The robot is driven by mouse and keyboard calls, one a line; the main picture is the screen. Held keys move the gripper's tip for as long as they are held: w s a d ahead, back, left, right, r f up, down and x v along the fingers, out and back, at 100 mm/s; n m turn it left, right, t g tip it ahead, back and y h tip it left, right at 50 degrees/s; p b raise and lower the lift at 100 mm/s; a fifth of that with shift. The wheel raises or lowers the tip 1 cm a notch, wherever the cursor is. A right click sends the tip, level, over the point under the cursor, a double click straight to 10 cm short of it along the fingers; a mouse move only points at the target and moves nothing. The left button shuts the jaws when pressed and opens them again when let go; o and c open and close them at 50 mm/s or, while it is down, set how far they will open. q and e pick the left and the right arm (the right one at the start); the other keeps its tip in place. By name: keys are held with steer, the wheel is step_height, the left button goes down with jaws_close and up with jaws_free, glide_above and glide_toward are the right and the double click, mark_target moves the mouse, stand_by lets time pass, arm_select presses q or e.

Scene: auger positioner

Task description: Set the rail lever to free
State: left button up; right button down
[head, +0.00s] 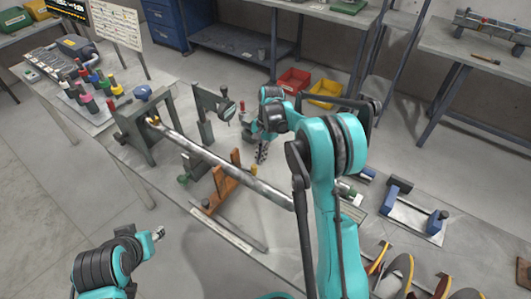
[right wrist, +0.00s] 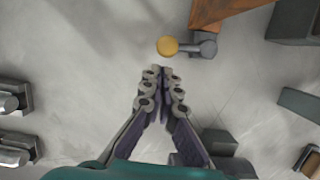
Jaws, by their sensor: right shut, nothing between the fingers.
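A grey lever with a yellow knob (right wrist: 167,46) sits beside an orange-brown bracket (right wrist: 222,10) in the right wrist view. It looks like the rail lever, but I see no label to confirm it. My right gripper (right wrist: 162,72) is shut and empty, its tips just short of the knob and apart from it. In the head view the right gripper (head: 262,152) hangs over the bench, behind the long rod and right of the orange-brown bracket (head: 222,183). My left gripper (head: 158,234) is at the lower left, clear of the bench; its fingers are too small to read.
A long metal rod (head: 205,155) runs across the bench from a grey stand (head: 130,133). A blue-ended fixture (head: 415,213) stands to the right. Red (head: 293,80) and yellow (head: 325,92) bins are behind.

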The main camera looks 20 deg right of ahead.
steer(key=shift+s+a, duration=0.2)
steer(key=shift+a, duration=0.1)
steer(key=shift+s+a+m, duration=0.35)
steer(key=shift+s+m, duration=0.05)
steer(key=shift+s, duration=0.05)
steer(key=shift+s+a+m, duration=0.2)
steer(key=shift+s+m, duration=0.05)
steer(key=shift+m, duration=0.25)
